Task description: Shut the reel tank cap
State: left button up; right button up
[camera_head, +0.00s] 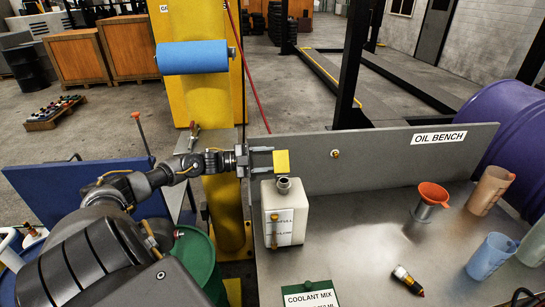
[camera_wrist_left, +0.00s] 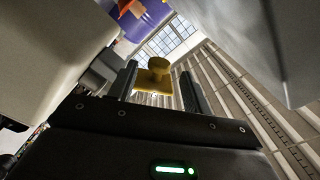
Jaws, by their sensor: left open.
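The white tank (camera_head: 298,218) stands on the metal bench, with level labels on its front and a grey open neck (camera_head: 284,185) on top. The yellow cap (camera_head: 282,162) stands raised just above and behind the neck, off the opening. My left gripper (camera_head: 266,159) comes in level from the left, its fingers pointing at the cap. In the left wrist view the cap (camera_wrist_left: 155,75) shows with a round knob, between the two open fingers (camera_wrist_left: 158,88); I cannot tell whether they touch it. The cap's hinge is not clear. My right gripper is not in view.
The bench's back panel (camera_head: 370,160) runs behind the tank. An orange funnel (camera_head: 433,193), a beige jug (camera_head: 488,190) and a blue jug (camera_head: 490,256) stand to the right. A flashlight-like tool (camera_head: 407,280) lies in front. A green drum (camera_head: 196,265) is left of the bench.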

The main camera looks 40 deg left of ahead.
pick_arm(q)
jog(key=shift+x, duration=1.05)
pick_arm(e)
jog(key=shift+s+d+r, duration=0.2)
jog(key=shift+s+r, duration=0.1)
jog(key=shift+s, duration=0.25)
pick_arm(q)
jog(key=shift+c, duration=0.4)
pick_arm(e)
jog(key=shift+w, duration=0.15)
pick_arm(q)
jog(key=shift+f, duration=0.1)
jog(key=shift+c, duration=1.2)
jog(key=c, duration=0.6)
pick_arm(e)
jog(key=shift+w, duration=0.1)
